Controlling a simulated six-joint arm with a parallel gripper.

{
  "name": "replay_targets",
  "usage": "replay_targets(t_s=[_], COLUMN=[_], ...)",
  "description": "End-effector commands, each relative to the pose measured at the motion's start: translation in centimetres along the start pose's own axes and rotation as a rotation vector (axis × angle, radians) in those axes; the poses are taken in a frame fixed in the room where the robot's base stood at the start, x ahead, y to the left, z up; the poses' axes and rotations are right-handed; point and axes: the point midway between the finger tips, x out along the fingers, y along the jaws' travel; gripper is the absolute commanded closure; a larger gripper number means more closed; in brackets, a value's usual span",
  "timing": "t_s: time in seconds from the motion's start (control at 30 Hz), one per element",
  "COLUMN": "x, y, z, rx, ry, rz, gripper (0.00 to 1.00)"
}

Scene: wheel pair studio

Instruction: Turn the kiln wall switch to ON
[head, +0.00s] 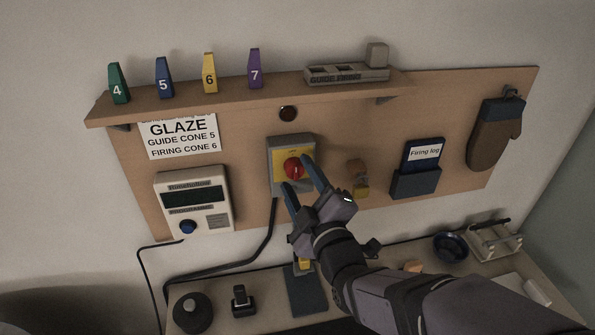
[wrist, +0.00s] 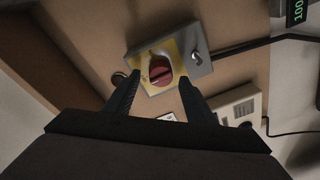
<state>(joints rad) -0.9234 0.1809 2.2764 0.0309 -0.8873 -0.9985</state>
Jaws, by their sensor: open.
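The kiln wall switch is a grey box with a yellow face (head: 279,161) on the brown board, with a red round knob (head: 293,168) in its middle. In the wrist view the yellow face (wrist: 184,52) and the red knob (wrist: 161,75) lie just beyond the fingertips. My gripper (head: 296,172) is open, its two blue fingers reaching up to the switch, one tip at each side of the knob; it also shows in the wrist view (wrist: 160,82). I cannot tell whether the fingers touch the knob. The switch's markings are too small to read.
A shelf (head: 240,98) with numbered cones runs above the switch. A controller box (head: 193,201) hangs to the left. A hanging key tag (head: 361,188), a firing log holder (head: 416,181) and a mitt (head: 494,135) hang to the right. A cable (head: 271,222) runs down below the switch.

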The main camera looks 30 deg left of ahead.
Motion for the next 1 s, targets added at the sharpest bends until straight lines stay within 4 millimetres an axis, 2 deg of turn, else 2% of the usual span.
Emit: replay_targets(t_s=[0.2, 0.5, 0.53, 0.7, 1.0], x=[1.12, 1.26, 1.25, 1.24, 1.23], y=[0.0, -0.03, -0.04, -0.04, -0.17], z=[0.03, 0.04, 0.05, 0.04, 0.12], rx=[0.0, 0.0, 0.0, 0.0, 0.019], ry=[-0.001, 0.0, 0.0, 0.0, 0.001], rz=[-0.001, 0.0, 0.0, 0.0, 0.002], gripper=[0.5, 0.5, 0.53, 0.91, 0.91])
